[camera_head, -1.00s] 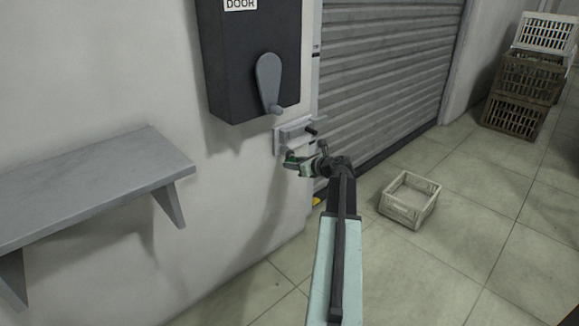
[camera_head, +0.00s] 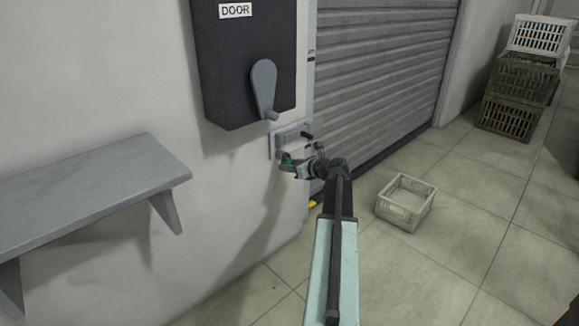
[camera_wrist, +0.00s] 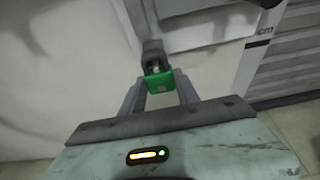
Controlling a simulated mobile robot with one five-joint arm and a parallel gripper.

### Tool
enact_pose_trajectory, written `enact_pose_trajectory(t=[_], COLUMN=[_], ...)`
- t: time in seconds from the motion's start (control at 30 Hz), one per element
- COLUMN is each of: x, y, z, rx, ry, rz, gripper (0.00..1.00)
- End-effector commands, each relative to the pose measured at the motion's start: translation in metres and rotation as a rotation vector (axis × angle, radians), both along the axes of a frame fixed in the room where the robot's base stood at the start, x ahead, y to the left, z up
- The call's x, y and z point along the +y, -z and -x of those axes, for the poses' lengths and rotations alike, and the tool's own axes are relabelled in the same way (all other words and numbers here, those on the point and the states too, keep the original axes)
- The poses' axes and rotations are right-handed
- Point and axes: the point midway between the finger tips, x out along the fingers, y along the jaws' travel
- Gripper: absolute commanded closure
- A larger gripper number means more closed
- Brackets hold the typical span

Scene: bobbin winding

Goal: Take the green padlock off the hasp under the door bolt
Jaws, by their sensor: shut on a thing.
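The green padlock (camera_wrist: 160,83) sits between the two fingers of my gripper (camera_wrist: 159,92) in the wrist view, and the fingers are shut on it. A dark grey piece, apparently the hasp, shows just beyond the padlock; I cannot tell whether the shackle is still through it. In the head view a bit of the padlock's green (camera_head: 286,161) shows at the tip of my gripper (camera_head: 290,164), just below the door bolt (camera_head: 293,138) on the wall. My gripper and the fingers hide most of the padlock and the hasp there.
A dark box labelled DOOR (camera_head: 240,70) with a grey lever (camera_head: 264,88) is above the bolt. A grey shelf (camera_head: 90,180) juts from the wall at left. A roller shutter (camera_head: 385,70) is to the right. A pale crate (camera_head: 405,202) stands on the floor; stacked crates (camera_head: 515,90) are farther back.

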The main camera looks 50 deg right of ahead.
Motion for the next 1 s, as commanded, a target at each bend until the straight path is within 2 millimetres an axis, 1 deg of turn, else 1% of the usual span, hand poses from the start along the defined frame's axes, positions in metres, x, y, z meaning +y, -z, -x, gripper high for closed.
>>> enact_pose_trajectory(t=[0.23,1.0], x=[-0.001,0.002], y=[0.000,0.000], z=[0.005,0.040], rx=[-0.001,0.000], ry=[0.003,0.002], rz=[0.000,0.001], gripper=[1.00,1.00])
